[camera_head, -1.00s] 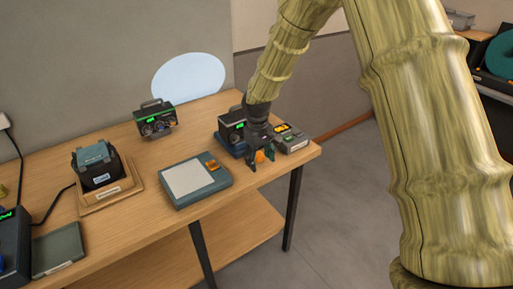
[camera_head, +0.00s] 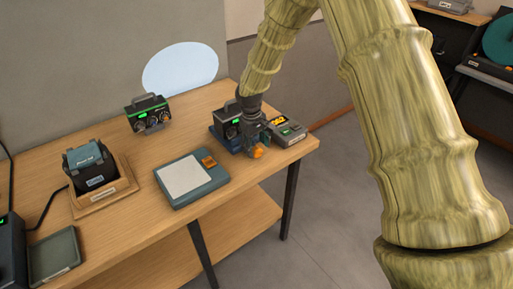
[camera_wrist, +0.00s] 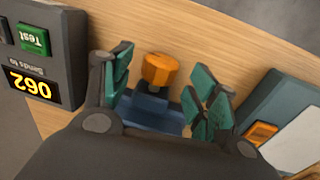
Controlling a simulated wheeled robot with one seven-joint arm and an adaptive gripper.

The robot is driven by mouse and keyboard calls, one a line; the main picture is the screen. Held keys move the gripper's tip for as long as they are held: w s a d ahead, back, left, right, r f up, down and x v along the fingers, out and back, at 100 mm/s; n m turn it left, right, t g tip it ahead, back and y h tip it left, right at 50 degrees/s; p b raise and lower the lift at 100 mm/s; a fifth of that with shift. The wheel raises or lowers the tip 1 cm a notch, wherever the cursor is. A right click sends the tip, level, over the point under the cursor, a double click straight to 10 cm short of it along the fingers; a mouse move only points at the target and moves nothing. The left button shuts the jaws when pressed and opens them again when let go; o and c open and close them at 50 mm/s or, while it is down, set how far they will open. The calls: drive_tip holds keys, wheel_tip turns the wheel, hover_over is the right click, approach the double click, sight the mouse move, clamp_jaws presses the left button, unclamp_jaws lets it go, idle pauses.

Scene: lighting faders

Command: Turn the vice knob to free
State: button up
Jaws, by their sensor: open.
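The vice knob is an orange knob (camera_wrist: 160,70) on a blue vice (camera_wrist: 150,108) in the wrist view. It also shows in the head view as a small orange shape (camera_head: 257,152) at the table's right front. My gripper (camera_wrist: 165,88) is open, with its green-padded fingers on either side of the knob and a gap to each side. In the head view my gripper (camera_head: 254,146) reaches down over the vice. My gripper's body hides part of the vice in the wrist view. I cannot read any free mark on the knob.
A grey box with an orange display (camera_wrist: 34,88) and green Test button stands close beside my gripper. A teal pad device (camera_head: 190,180) lies on its other side. A green-display box (camera_head: 150,115) and a boxed device on a wooden tray (camera_head: 98,185) stand farther left.

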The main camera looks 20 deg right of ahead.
drive_tip(key=shift+w+d+f, duration=0.1)
drive_tip(key=shift+f, duration=1.2)
drive_tip(key=shift+c, duration=0.3)
drive_tip(key=c, duration=0.9)
